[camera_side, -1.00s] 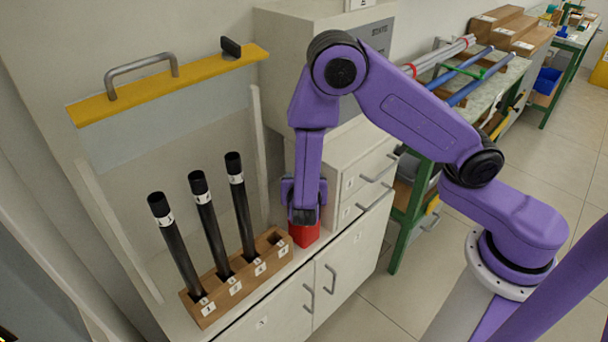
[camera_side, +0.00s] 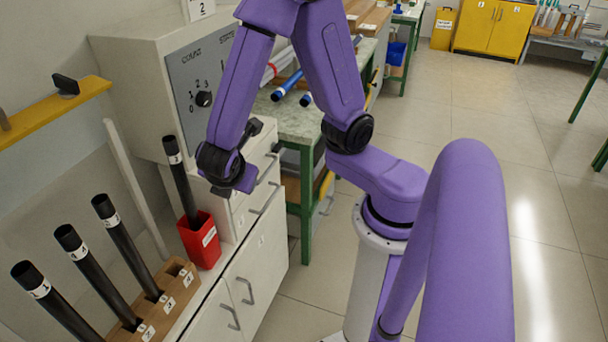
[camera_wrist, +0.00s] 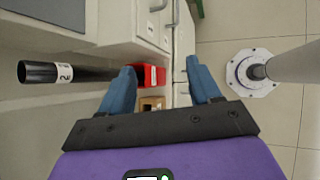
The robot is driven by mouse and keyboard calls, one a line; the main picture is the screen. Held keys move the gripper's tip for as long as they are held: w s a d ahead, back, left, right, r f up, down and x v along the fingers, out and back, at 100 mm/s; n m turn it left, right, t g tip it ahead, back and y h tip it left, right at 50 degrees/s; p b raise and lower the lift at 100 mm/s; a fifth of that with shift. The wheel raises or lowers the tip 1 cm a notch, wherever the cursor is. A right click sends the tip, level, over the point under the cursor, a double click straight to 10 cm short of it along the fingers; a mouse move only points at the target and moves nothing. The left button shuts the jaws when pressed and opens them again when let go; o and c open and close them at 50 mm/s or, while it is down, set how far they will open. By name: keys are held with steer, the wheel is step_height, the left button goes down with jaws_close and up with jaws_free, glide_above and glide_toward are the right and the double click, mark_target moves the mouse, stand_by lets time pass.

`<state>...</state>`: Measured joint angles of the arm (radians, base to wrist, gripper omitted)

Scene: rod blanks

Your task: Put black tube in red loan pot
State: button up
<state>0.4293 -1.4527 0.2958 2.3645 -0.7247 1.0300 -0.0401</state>
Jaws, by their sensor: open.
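A black tube (camera_side: 184,185) with a white label band stands in the red pot (camera_side: 205,245), its lower end inside and hidden by the pot wall. The tube also shows in the wrist view (camera_wrist: 55,72), left of my fingers, running toward the red pot (camera_wrist: 151,76). My gripper (camera_side: 240,158) is open and empty, beside the tube and to its right in the side view, higher than the pot. In the wrist view my gripper (camera_wrist: 163,84) has its two blue fingers wide apart, with nothing between them. The tube is outside the fingers.
A wooden rack (camera_side: 172,315) holds three more labelled black tubes (camera_side: 118,245); its slot nearest the pot looks empty. A grey box with a dial (camera_side: 204,99) stands behind. A yellow shelf (camera_side: 60,105) is at left. Open floor lies to the right.

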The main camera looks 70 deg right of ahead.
steer(key=s+r+m+g+y, duration=0.1)
steer(key=s+r+m+y, duration=0.1)
steer(key=s, duration=0.5)
steer(key=s+r+m+g+y, duration=0.2)
steer(key=s+r+m+y, duration=0.1)
steer(key=s, duration=0.5)
steer(key=m+y, duration=0.1)
steer(key=y, duration=0.1)
steer(key=shift+s+a+r+g+y, duration=0.15)
steer(key=shift+s+r+g+y, duration=0.1)
steer(key=shift+r+g+y, duration=0.05)
